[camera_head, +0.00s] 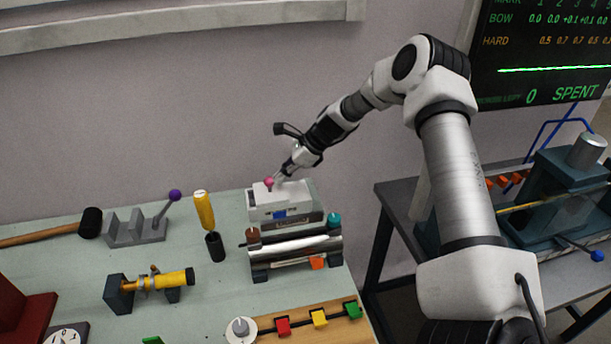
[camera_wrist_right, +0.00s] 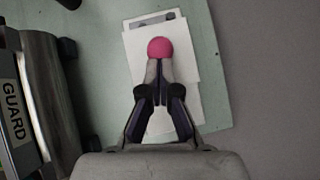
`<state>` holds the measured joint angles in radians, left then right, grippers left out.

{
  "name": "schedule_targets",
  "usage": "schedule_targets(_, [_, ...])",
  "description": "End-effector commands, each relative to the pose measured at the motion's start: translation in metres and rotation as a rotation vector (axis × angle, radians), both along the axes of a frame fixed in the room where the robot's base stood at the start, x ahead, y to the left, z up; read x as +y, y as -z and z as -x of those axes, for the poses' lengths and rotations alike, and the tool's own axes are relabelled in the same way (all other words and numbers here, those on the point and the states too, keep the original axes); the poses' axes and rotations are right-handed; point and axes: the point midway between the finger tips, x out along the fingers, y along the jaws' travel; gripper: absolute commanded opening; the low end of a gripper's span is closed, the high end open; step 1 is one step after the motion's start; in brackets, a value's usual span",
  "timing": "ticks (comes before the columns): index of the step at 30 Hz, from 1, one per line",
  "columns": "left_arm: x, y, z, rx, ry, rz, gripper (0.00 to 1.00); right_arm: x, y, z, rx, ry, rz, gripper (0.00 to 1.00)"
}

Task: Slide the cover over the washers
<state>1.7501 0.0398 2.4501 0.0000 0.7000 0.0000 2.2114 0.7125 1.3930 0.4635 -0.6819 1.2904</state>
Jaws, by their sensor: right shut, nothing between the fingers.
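The pale cover (camera_head: 262,197) lies on top of a grey box (camera_head: 290,213) at the back of the bench and has a pink ball knob (camera_head: 268,182). In the right wrist view the cover (camera_wrist_right: 205,67) is a white plate with the knob (camera_wrist_right: 160,47) near its far end. My right gripper (camera_head: 281,175) is shut and empty, with its fingertips (camera_wrist_right: 160,97) right beside the knob; I cannot tell whether they touch it. Beyond the cover's far end a strip of the box (camera_wrist_right: 152,19) shows, with a dark and grey patch. I cannot make out the washers. My left gripper is out of view.
A polished metal cylinder (camera_head: 300,247) on dark supports lies in front of the box. A yellow-handled tool (camera_head: 204,210) and a grey stepped block (camera_head: 135,227) with a purple-knobbed lever stand to the left. A yellow-and-brass tube (camera_head: 160,281) lies nearer.

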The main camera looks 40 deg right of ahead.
Motion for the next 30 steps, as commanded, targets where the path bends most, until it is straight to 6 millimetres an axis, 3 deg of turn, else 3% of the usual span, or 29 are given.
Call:
schedule_targets(3, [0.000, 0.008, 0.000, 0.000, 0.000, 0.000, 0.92, 0.019, 0.004, -0.009, 0.003, -0.003, 0.002, 0.00])
schedule_targets(6, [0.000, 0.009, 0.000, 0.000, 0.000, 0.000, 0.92, 0.026, 0.002, -0.013, 0.002, -0.001, -0.001, 0.00])
schedule_targets(19, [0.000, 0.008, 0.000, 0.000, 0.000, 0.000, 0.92, 0.023, -0.004, -0.010, 0.002, -0.001, -0.001, 0.00])
schedule_targets(30, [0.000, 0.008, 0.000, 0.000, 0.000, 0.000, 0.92, -0.021, -0.070, 0.025, -0.006, 0.003, -0.004, 0.00])
